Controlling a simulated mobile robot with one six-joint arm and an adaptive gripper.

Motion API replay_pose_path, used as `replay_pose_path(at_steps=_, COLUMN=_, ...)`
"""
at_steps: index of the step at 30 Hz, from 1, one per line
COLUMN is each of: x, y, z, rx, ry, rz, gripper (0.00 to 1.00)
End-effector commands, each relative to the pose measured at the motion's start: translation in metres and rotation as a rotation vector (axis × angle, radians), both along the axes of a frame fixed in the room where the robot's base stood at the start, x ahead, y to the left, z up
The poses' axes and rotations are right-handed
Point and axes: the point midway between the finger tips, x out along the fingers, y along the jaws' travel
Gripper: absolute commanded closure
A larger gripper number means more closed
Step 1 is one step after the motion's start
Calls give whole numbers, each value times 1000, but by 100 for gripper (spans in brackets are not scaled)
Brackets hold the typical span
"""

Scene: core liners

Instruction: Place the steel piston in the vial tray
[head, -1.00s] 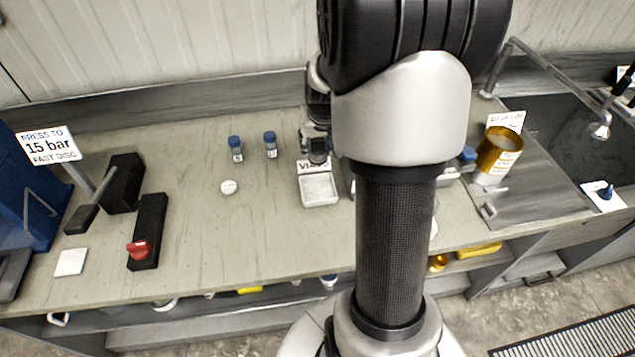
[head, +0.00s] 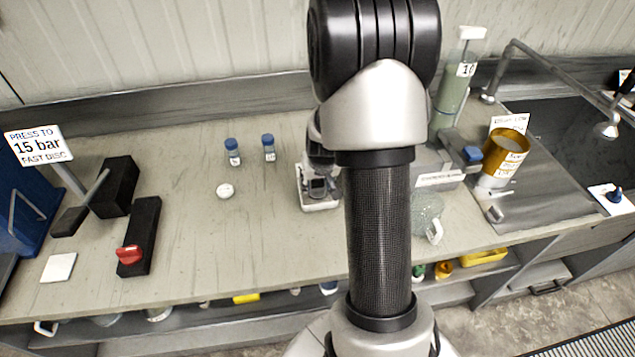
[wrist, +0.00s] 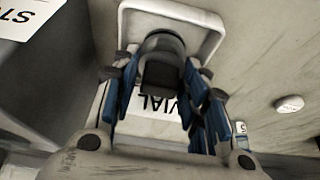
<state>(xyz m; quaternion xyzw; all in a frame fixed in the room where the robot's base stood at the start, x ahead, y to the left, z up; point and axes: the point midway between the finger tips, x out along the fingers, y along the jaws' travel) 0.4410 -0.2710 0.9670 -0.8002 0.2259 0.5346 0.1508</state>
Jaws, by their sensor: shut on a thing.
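The vial tray (head: 320,206) is a small white tray on the bench, partly hidden behind my gripper and arm. In the wrist view its pale rim (wrist: 212,40) and a label reading VIAL (wrist: 150,127) show behind the fingers. My gripper (head: 318,184) is over the tray in the head view. In the wrist view my gripper (wrist: 160,82) has blue-padded fingers shut on a dark, round-ended cylinder, the steel piston (wrist: 162,68). The piston is in front of the tray's inside; I cannot tell whether it touches the tray floor.
Two blue-capped vials (head: 233,152) and a white round disc (head: 225,191) stand left of the tray. A black block with a red knob (head: 130,254) is further left. A gold-topped container (head: 505,152) is by the sink. The bench between is clear.

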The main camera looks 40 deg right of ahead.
Motion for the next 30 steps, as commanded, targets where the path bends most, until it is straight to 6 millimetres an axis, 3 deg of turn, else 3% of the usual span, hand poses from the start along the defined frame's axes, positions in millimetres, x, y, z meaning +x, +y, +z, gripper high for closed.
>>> replay_pose_path(at_steps=7, x=1, y=-1, z=-2, rx=-2, ry=-3, rz=0, gripper=98)
replay_pose_path(at_steps=8, x=0, y=0, z=-2, rx=0, ry=0, rz=0, gripper=58)
replay_pose_path(at_steps=16, x=0, y=0, z=-1, rx=0, ry=0, rz=0, gripper=40)
replay_pose_path(at_steps=26, x=0, y=0, z=-1, rx=0, ry=0, rz=0, gripper=39)
replay_pose_path(at_steps=30, x=-2, y=1, z=9, rx=-1, ry=-2, rz=0, gripper=39)
